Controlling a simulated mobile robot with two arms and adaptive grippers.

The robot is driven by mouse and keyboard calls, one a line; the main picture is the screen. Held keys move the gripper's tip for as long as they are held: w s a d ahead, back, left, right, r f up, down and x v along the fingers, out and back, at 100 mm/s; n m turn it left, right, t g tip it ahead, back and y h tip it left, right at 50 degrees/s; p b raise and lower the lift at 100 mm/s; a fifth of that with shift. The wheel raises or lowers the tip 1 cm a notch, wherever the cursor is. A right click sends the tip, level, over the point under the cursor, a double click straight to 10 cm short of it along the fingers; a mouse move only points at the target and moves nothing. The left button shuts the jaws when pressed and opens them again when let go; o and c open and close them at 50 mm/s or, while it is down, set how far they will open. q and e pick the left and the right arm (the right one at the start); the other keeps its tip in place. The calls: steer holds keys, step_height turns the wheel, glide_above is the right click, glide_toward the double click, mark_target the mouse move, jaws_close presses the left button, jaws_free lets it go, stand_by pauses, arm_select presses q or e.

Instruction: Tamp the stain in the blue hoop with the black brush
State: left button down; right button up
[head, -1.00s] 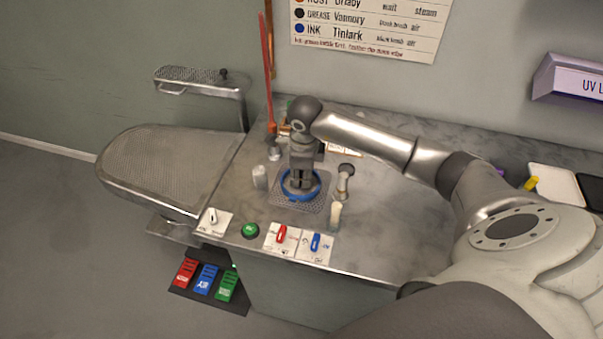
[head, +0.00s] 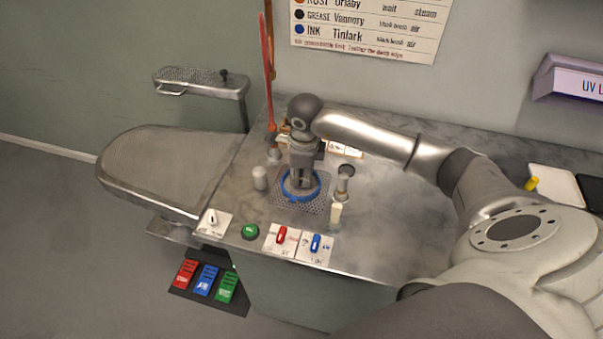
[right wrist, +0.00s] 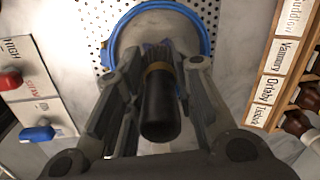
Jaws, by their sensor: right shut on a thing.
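The blue hoop (head: 301,196) lies on a perforated metal plate (head: 314,206) set in the counter, and it also shows in the right wrist view (right wrist: 206,40). Grey cloth (right wrist: 128,42) fills the hoop. My right gripper (head: 301,184) points down over the hoop. In the right wrist view my right gripper (right wrist: 158,85) is shut on the black brush (right wrist: 160,110), whose dark bristles point at the cloth. I cannot tell whether the bristles touch it. My left gripper is not in view.
Small bottles (head: 260,178) and an upright brush-like item (head: 345,180) stand close on either side of the hoop. Red (head: 281,236) and blue (head: 315,243) switches and a green button (head: 250,231) line the front edge.

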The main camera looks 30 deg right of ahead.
steer(key=shift+r, duration=0.1)
steer(key=shift+r+p, duration=1.6)
steer(key=shift+r, duration=1.3)
